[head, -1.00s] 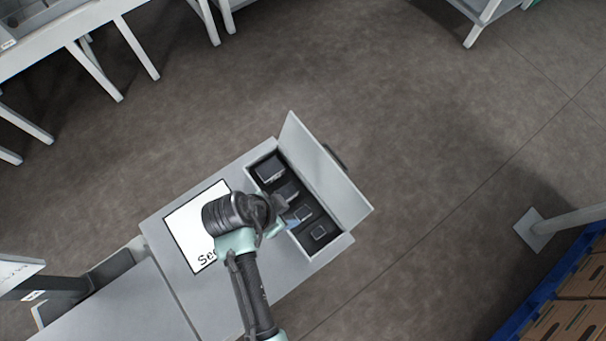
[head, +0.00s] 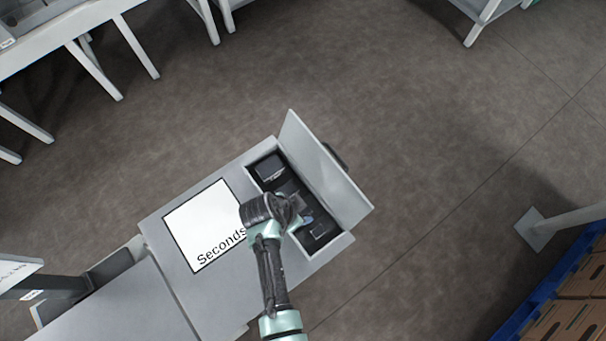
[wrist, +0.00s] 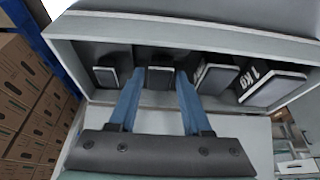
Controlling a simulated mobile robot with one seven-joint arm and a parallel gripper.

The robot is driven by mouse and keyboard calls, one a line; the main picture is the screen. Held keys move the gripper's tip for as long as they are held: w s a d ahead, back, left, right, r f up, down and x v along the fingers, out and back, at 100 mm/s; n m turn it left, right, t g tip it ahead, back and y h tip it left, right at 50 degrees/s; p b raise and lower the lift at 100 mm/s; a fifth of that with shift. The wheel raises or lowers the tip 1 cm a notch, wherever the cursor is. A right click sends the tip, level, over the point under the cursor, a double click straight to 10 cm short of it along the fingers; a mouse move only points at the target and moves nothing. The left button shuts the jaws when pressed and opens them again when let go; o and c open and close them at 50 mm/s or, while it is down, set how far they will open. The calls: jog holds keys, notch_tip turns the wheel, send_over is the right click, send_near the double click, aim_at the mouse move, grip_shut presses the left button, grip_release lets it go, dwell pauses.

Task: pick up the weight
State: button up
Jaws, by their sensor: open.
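Several dark block weights stand in a row in a grey open box (head: 329,179), which also shows in the wrist view (wrist: 200,28). The largest, marked "1 KG" (wrist: 268,86), is at the right of the row in the wrist view. A smaller weight (wrist: 160,76) shows between my two blue fingertips. Another small weight (wrist: 107,75) is to its left, and a mid-size one (wrist: 215,79) to its right. My gripper (wrist: 160,84) is open and empty in front of the row; contact cannot be told. In the head view my arm hides part of the box.
A white "Seconds" sign (head: 207,226) lies on the grey table beside the box. The box's raised lid (head: 322,165) stands along its far side. Cartons (wrist: 30,100) show at left in the wrist view. A blue rack (head: 545,290) with cartons is at lower right.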

grip_shut()
jog(key=shift+r, duration=0.1)
dwell(0.4)
